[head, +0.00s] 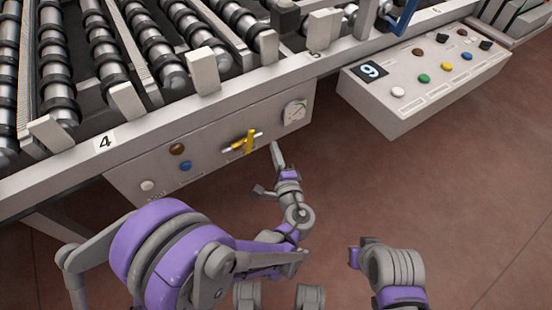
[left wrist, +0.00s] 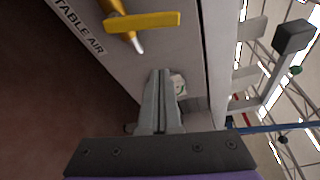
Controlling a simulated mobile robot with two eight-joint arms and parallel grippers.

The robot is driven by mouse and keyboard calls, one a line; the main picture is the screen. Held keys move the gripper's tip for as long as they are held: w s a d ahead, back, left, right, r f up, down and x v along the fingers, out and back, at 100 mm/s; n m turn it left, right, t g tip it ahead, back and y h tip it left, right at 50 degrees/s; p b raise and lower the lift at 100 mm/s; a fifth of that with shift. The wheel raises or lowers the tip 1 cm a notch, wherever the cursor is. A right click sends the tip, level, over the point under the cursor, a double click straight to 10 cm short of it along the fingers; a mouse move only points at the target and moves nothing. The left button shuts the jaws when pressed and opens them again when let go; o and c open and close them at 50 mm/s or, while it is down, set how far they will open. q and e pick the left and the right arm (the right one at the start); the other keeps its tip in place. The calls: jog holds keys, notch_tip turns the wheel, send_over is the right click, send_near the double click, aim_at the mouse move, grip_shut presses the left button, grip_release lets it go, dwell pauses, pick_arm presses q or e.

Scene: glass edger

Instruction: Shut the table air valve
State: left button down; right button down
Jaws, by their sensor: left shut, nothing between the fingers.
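The table air valve (head: 250,141) is on the front panel below the roller table, with a yellow handle lying across a short silver pipe. In the left wrist view the yellow handle (left wrist: 150,21) is at the top, beside the label TABLE AIR (left wrist: 80,25). My left gripper (head: 276,146) is shut and empty, just right of the valve and apart from the handle. Its closed fingers (left wrist: 160,75) point toward the panel in the wrist view. My right gripper (head: 362,250) is low at right, away from the panel; its fingers do not show clearly.
A control box (head: 400,115) marked 9 juts out at right. The roller table's edge (head: 200,100) overhangs the panel. The floor (head: 450,200) is clear.

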aim_at(253, 138)
pick_arm(q)
jog(key=a, duration=0.1)
jog(key=w+a, duration=0.1)
jog(key=a, duration=0.1)
jog(key=w+a, duration=0.1)
jog(key=shift+w+a+r+b, duration=0.25)
jog(key=shift+a+b, duration=0.05)
jog(key=shift+s+a+r, duration=0.35)
jog(key=shift+s+a, duration=0.1)
jog(key=shift+a, duration=0.2)
jog(key=shift+w+d, duration=0.1)
jog(key=shift+d, duration=0.05)
